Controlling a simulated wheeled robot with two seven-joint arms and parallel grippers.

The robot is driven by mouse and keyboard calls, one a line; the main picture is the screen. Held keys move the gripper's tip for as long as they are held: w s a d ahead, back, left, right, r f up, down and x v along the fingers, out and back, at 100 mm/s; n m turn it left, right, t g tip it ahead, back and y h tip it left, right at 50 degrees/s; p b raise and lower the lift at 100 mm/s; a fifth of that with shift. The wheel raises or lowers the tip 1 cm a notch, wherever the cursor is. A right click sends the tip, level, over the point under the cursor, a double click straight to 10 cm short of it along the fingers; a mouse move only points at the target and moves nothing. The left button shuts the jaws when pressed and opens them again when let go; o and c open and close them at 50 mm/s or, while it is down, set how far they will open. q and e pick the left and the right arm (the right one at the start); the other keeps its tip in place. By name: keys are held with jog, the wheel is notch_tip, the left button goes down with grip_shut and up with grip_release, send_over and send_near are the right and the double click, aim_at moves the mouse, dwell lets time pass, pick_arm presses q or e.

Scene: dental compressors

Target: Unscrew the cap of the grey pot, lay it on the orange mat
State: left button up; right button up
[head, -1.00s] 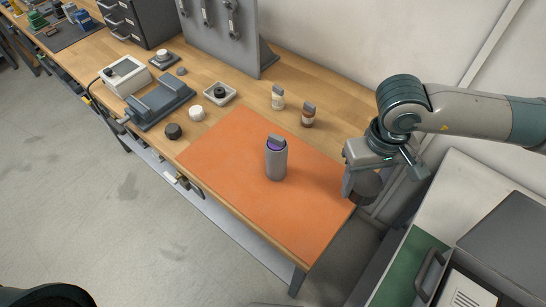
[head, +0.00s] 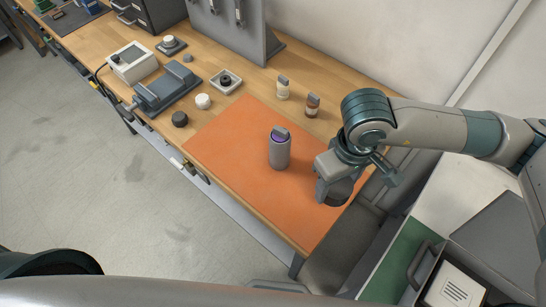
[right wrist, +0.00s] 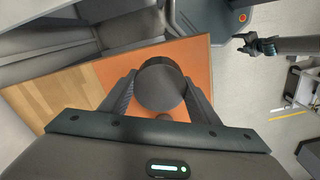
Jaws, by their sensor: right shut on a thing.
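The grey pot (head: 279,153) stands upright on the orange mat (head: 235,150), with a purple band near its top and a small grey piece above that. My right gripper (head: 338,192) is shut on a dark grey round piece, which looks like a cap, over the mat's right part. In the right wrist view this cap (right wrist: 160,86) sits between the two fingers, with the mat (right wrist: 198,60) behind it. I cannot tell its height above the mat. My left gripper (right wrist: 262,45) appears small at the upper right of the right wrist view; its jaws are unclear.
A white bottle (head: 283,88) and a brown bottle (head: 312,105) stand behind the mat. A black knob (head: 180,119) and a white knob (head: 203,101) lie left of it. A green-lined drawer (head: 398,265) is at the lower right. The mat's left and front are clear.

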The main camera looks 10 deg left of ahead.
jog(key=p, duration=0.1)
send_over(291, 185)
notch_tip(291, 185, down, 7)
jog(key=shift+a+f, duration=0.1)
dwell(0.4)
jog(key=shift+f, duration=1.9)
jog(key=shift+f, duration=0.1)
jog(key=shift+f+b, duration=0.1)
jog(key=shift+b, duration=0.25)
jog(key=o, duration=1.2)
jog(key=shift+c, duration=0.2)
